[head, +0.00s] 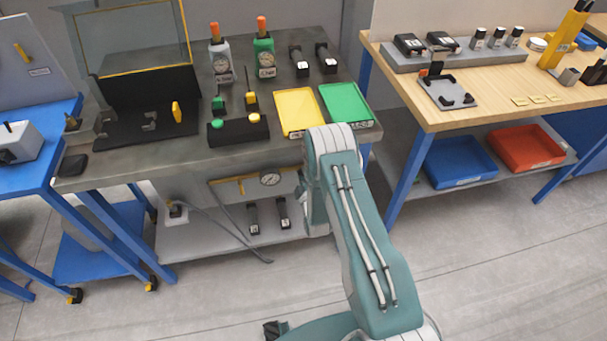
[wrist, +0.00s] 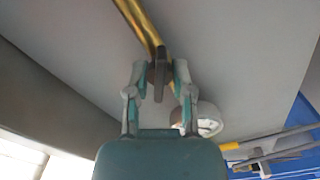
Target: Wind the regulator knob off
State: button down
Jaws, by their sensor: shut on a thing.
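The regulator knob (wrist: 159,72) is a dark, narrow piece on a brass pipe (wrist: 138,22) in the wrist view. My gripper (wrist: 158,84) has its two teal and grey fingers on either side of the knob, shut on it. A round white-faced gauge (wrist: 208,122) is just right of the fingers. In the head view, the gauge (head: 270,179) hangs under the dark bench, on brass piping (head: 225,181). My arm reaches under the bench's front right there and hides the gripper and knob.
The dark bench (head: 190,160) carries bottles with gauges, a yellow tray (head: 299,110) and a green tray (head: 345,104). A lower shelf (head: 190,240) holds a hose and two small dark items. A wooden table (head: 470,115) stands right. The floor in front is clear.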

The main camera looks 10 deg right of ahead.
jog(key=shift+a+n, duration=0.15)
jog(key=shift+n, duration=0.95)
jog(key=shift+s+f, duration=0.1)
jog(key=shift+f, duration=0.1)
jog(key=shift+c, duration=2.4)
grip_release()
jog(key=shift+a, duration=0.1)
jog(key=shift+r, duration=0.1)
jog(key=s, duration=1.2)
jog(key=shift+o, duration=0.3)
jog(key=shift+w, duration=0.1)
